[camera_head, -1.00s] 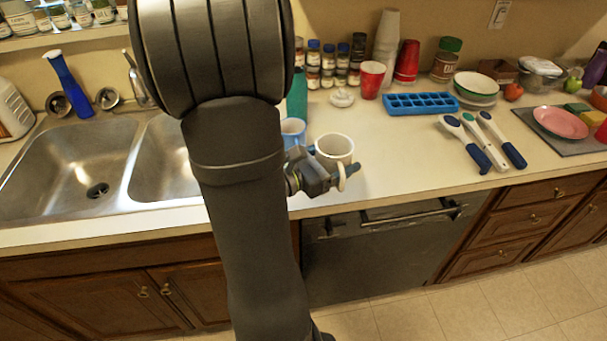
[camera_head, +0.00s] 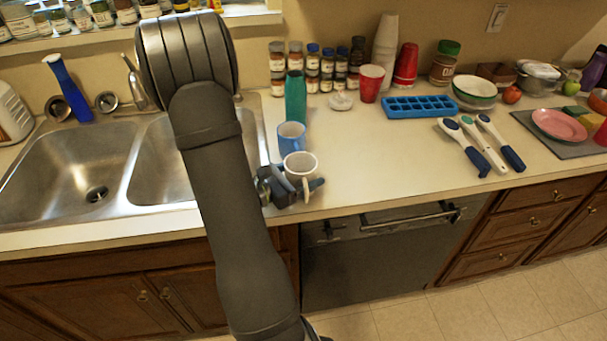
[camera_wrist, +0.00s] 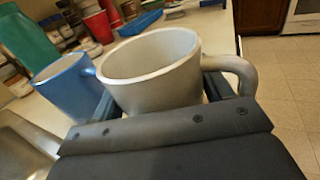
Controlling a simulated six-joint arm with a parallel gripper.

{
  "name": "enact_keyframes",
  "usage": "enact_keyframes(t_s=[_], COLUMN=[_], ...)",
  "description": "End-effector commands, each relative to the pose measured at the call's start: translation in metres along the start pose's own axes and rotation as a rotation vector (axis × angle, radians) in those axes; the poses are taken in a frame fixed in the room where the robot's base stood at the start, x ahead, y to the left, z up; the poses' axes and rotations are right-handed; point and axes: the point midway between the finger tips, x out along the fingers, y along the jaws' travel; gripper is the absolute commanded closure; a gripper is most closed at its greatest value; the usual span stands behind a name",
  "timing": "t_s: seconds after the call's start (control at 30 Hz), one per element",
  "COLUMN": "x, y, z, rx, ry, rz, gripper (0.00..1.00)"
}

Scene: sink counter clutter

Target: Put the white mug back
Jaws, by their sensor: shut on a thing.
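The white mug (camera_head: 300,165) is upright near the counter's front edge, right of the sink. My gripper (camera_head: 291,187) is shut on it, with a finger on either side of its body. In the wrist view the white mug (camera_wrist: 155,72) fills the middle, its handle pointing right, and my gripper (camera_wrist: 165,105) holds it from the near side. I cannot tell whether the mug's base touches the counter. A blue mug (camera_head: 291,137) stands just behind it; in the wrist view the blue mug (camera_wrist: 66,85) is at its left, very close or touching.
A green bottle (camera_head: 296,97) stands behind the blue mug. The double sink (camera_head: 150,160) lies to the left. A blue ice tray (camera_head: 420,106), a red cup (camera_head: 371,82) and several utensils (camera_head: 480,145) are to the right. The counter (camera_head: 380,160) between is clear.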

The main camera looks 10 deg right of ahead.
Motion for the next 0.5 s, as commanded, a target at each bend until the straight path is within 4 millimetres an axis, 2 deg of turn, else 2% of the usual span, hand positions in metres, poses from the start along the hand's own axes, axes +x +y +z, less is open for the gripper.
enact_keyframes(t_s=[0.47,0.5], x=[0.0001,0.0001], y=[-0.0002,-0.0003], z=[-0.0083,-0.0088], rx=[0.0,0.0], ry=[0.0,0.0], rz=[0.0,0.0], gripper=[0.59,0.24])
